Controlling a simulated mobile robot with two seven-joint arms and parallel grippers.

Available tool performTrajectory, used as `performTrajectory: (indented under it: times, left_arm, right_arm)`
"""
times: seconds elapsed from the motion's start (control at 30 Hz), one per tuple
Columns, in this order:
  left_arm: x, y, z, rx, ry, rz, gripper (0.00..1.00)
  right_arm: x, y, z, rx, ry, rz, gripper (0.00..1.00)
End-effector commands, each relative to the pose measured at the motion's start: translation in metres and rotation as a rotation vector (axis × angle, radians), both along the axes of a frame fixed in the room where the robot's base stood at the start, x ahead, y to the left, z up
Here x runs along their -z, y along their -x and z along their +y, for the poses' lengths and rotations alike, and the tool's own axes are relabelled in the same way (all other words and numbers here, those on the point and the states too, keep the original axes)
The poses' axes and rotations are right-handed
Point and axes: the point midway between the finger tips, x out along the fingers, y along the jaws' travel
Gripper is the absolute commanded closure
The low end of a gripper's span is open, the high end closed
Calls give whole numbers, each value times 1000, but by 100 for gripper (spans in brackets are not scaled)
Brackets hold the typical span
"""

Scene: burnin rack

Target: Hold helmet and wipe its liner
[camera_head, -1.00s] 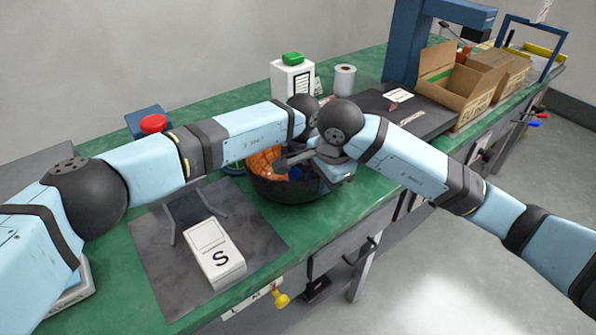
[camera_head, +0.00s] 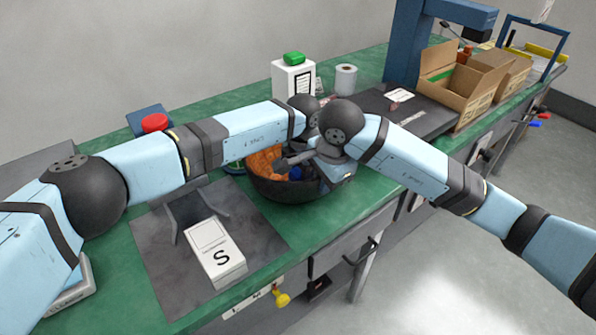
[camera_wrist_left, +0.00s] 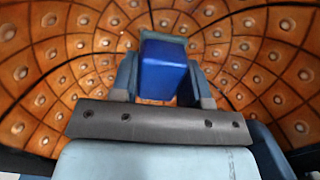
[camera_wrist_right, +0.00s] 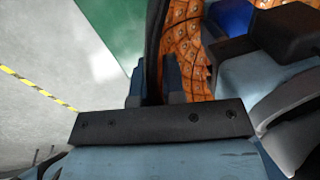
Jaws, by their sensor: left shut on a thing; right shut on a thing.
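The helmet (camera_head: 290,192) lies open side up on the green bench, like a dark bowl. Its orange liner (camera_wrist_left: 235,50) is quilted with round buttons and fills the left wrist view. My left gripper (camera_wrist_left: 162,88) is shut on a blue block (camera_wrist_left: 165,70), the wiping pad, inside the helmet over the liner. Whether the pad presses on the liner is unclear. My right gripper (camera_wrist_right: 153,88) is shut on the helmet's rim, with the liner (camera_wrist_right: 180,45) right beside its fingers. In the head view, my wrists hide much of the helmet's inside.
A white box marked S (camera_head: 216,254) lies on a grey mat (camera_head: 165,275) in front. A red button (camera_head: 154,123), a white box with a green top (camera_head: 293,80) and a paper roll (camera_head: 346,79) stand behind. An open carton (camera_head: 456,88) is at right. The bench's front edge is close to the helmet.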

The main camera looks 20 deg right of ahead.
Motion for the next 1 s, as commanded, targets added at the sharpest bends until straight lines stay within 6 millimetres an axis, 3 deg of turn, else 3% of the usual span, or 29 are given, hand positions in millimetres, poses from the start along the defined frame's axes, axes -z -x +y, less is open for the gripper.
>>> performTrajectory:
  times: [0.57,1.0]
  left_arm:
    - [1,4,19,-1,-1,3,77]
    - [-2,1,-1,0,1,2,77]
  right_arm:
    - [-1,1,3,-9,-4,-2,100]
    - [-1,1,2,-7,-4,-2,100]
